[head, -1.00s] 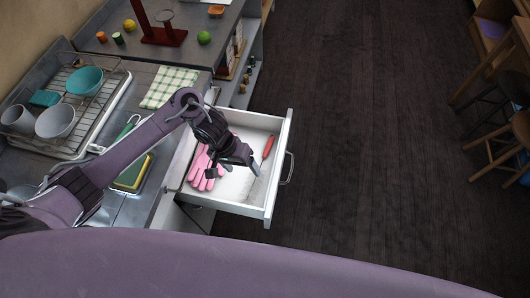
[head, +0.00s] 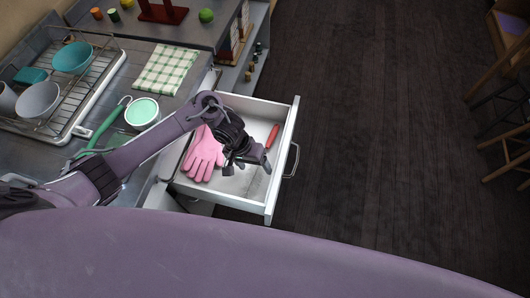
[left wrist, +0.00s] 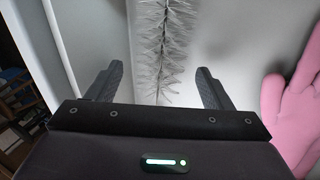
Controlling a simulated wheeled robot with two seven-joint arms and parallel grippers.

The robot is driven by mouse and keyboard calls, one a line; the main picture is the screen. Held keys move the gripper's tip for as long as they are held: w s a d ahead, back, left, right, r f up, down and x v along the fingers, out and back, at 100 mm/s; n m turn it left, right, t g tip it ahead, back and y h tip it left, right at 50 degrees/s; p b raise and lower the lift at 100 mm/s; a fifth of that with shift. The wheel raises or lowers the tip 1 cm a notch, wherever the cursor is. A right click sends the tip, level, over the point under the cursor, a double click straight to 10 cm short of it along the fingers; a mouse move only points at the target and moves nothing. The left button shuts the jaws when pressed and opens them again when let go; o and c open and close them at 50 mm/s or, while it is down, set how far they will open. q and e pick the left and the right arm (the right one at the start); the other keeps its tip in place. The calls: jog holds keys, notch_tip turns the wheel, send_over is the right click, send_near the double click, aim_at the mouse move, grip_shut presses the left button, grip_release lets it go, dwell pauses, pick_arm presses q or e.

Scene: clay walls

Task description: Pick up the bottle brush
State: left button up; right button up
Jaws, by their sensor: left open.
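The bottle brush (head: 271,137) lies in the open drawer (head: 268,207), its red handle pointing away from me toward the drawer's far right. In the left wrist view its grey bristles (left wrist: 165,45) run upright in the picture between my two fingers. My left gripper (head: 250,160) is over the drawer at the bristle end. In the left wrist view it is open (left wrist: 160,78), with one finger on each side of the bristles and nothing gripped. In the head view the gripper hides part of the bristles. My right gripper is not in view.
A pink glove (head: 203,155) lies in the drawer left of the brush, close to one finger's side in the left wrist view (left wrist: 290,110). The counter at left holds a dish rack (head: 75,125), a checked cloth (head: 165,68) and a light green cup (head: 142,112).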

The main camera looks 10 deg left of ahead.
pick_arm(q)
jog(key=shift+x, duration=0.8)
jog(key=shift+c, duration=0.4)
jog(key=c, duration=1)
notch_tip(320, 180, up, 20)
jog(key=p, duration=0.7)
jog(key=shift+n, duration=0.6)
jog(key=w+v, duration=0.1)
jog(key=v, duration=0.5)
jog(key=w+a+v, duration=0.1)
jog(key=v, duration=0.6)
jog(key=w+v, duration=0.2)
jog(key=v, duration=0.5)
jog(key=shift+w+a+f, duration=0.15)
jog(key=shift+a+f, duration=0.05)
jog(key=shift+f, duration=0.05)
